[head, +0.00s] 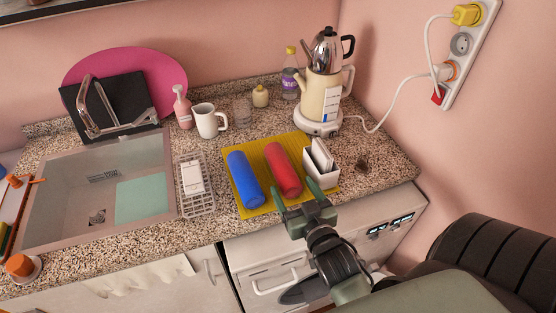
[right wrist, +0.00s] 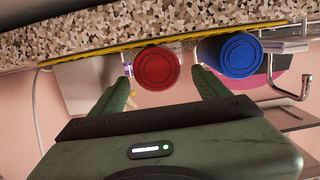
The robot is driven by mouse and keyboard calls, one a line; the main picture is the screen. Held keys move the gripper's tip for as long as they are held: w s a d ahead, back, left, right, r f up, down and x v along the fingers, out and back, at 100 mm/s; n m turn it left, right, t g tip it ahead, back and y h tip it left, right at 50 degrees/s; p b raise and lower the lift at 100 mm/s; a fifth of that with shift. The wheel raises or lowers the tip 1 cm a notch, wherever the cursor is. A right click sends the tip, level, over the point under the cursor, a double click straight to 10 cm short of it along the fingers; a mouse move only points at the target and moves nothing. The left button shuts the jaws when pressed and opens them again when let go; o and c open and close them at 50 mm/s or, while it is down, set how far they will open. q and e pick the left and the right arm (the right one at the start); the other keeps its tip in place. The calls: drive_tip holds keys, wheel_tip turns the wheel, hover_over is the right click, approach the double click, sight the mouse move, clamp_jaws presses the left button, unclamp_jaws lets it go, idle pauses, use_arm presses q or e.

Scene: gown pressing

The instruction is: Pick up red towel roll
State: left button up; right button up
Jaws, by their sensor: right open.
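The red towel roll (head: 283,169) lies on a yellow mat (head: 246,210) on the counter, beside the blue roll (head: 245,180). My right gripper (head: 301,197) is open and empty at the near end of the red roll, just in front of it. In the right wrist view, the round end of the red roll (right wrist: 157,67) sits between and ahead of the two green fingers (right wrist: 160,84), slightly above their tips. The blue roll (right wrist: 230,55) is to the right there, beyond the right finger. My left gripper is not in view.
A white holder (head: 321,172) stands close to the right of the red roll. A wire rack (head: 195,186) lies left of the mat, by the sink (head: 70,219). A kettle (head: 321,95), white mug (head: 207,121) and pink bottle (head: 182,108) stand behind. The counter's front edge is below my gripper.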

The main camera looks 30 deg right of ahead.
sight(284, 170)
drive_tip(key=shift+w+d+r, duration=0.1)
drive_tip(key=shift+w+d, duration=0.15)
drive_tip(key=shift+w, duration=0.6)
drive_tip(key=shift+w+d+p, duration=0.15)
drive_tip(key=shift+w+p, duration=0.3)
drive_tip(key=shift+w, duration=0.15)
drive_tip(key=p+x, duration=0.1)
drive_tip(key=x, duration=0.3)
drive_tip(key=shift+w+d+f, duration=0.15)
drive_tip(key=shift+w+f, duration=0.05)
drive_tip(key=shift+f, duration=0.05)
drive_tip(key=shift+w+f, duration=0.1)
drive_tip(key=shift+w, duration=0.05)
clamp_jaws()
